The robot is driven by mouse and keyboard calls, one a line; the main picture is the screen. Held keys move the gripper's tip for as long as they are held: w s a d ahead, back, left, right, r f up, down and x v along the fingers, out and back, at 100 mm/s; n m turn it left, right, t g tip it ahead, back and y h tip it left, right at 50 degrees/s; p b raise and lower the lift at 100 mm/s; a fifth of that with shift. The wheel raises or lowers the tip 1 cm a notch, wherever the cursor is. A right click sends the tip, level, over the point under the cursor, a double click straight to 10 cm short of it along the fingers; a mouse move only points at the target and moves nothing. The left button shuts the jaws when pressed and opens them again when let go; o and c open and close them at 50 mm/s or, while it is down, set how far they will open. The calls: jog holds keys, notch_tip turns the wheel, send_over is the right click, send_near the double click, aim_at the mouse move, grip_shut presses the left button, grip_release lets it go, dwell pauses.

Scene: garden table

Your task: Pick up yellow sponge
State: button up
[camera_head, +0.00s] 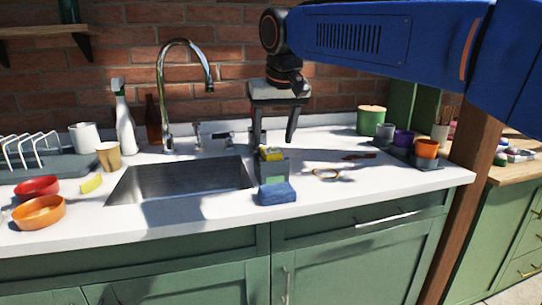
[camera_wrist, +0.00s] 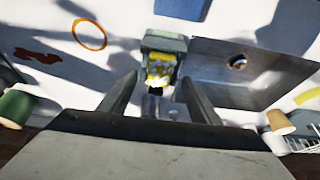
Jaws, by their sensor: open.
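A flat yellow piece, seemingly a sponge (camera_head: 91,184), lies on the white counter left of the sink. It also shows at the right edge of the wrist view (camera_wrist: 307,96). A grey-green caddy (camera_head: 272,170) stands right of the sink with yellow contents (camera_head: 271,154) at its top; in the wrist view these yellow contents (camera_wrist: 158,72) look mottled yellow and white, and I cannot tell what they are. My gripper (camera_head: 275,140) points down above the caddy, its fingers apart and nothing between them. In the wrist view my gripper's fingertips (camera_wrist: 158,84) appear on either side of the caddy.
A blue block (camera_head: 277,194) lies in front of the caddy. The sink (camera_head: 185,180) and tall faucet (camera_head: 163,95) are to the left. An orange ring (camera_head: 326,174) lies to the right. A red bowl (camera_head: 37,188) and orange bowl (camera_head: 39,212) stand near the yellow piece.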

aim_at(271, 149)
jog(key=shift+x, duration=1.95)
jog(key=c, duration=1.2)
jog(key=shift+r, duration=0.1)
